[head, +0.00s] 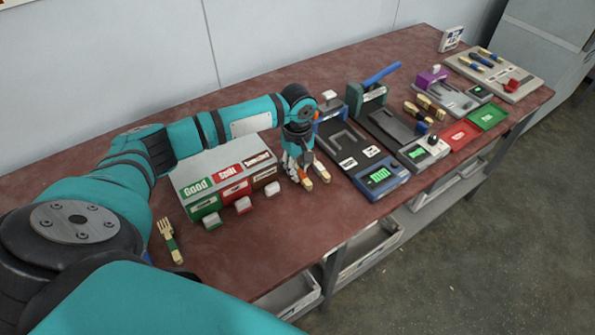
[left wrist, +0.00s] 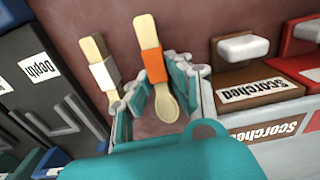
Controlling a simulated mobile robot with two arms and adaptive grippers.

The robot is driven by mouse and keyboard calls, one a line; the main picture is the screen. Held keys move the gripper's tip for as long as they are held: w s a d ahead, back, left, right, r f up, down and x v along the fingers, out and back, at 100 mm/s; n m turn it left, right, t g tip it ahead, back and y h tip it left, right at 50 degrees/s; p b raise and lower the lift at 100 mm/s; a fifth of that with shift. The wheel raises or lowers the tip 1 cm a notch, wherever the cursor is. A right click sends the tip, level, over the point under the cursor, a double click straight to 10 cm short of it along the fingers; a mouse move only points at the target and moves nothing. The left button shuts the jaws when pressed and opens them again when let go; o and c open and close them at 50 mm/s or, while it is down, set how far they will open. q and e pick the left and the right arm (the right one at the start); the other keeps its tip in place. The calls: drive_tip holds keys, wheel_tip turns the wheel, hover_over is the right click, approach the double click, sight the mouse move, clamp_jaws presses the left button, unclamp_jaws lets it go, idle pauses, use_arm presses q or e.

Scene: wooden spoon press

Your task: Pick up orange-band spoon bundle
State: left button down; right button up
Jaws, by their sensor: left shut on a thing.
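The orange-band spoon bundle (left wrist: 154,65) is pale wood with a wide orange band. In the left wrist view it stands between the fingers of my left gripper (left wrist: 165,95), which is shut on it. The spoon bowl points toward the wrist camera. A second pale wooden piece with a white band (left wrist: 101,73) lies just left of the fingers, outside the grip. In the head view my left gripper (head: 299,168) is low over the table, right of the sorting box, and pale wooden ends show beside its fingertips. I cannot tell whether the bundle touches the table.
A box (head: 217,168) with green, red and brown labelled fronts stands close left of the gripper. A blue-and-grey gauge (head: 380,179) stands close right. A fork with a green band (head: 170,241) lies at the left.

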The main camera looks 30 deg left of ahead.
use_arm(q)
drive_tip(key=shift+s+d+r, duration=0.1)
drive_tip(key=shift+d+r, duration=0.1)
drive_tip(key=shift+r, duration=0.9)
drive_tip(key=s+d, duration=0.2)
drive_tip(key=d, duration=0.2)
drive_tip(key=s+d+r+b, duration=0.1)
drive_tip(key=d, duration=0.4)
drive_tip(key=s+d, duration=0.2)
drive_tip(key=d, duration=0.3)
drive_tip(key=shift+s+d+r, duration=0.2)
drive_tip(key=shift+s, duration=0.15)
drive_tip(key=shift+s+r+m, duration=0.15)
drive_tip(key=shift+r+m, duration=0.25)
drive_tip(key=shift+r, duration=0.05)
drive_tip(key=s+a+r+m, duration=0.1)
drive_tip(key=s+r+m, duration=0.6)
drive_tip(key=m, duration=0.6)
drive_tip(key=shift+s+a+r, duration=0.2)
drive_tip(key=shift+s+r, duration=0.15)
drive_tip(key=shift+s, duration=0.5)
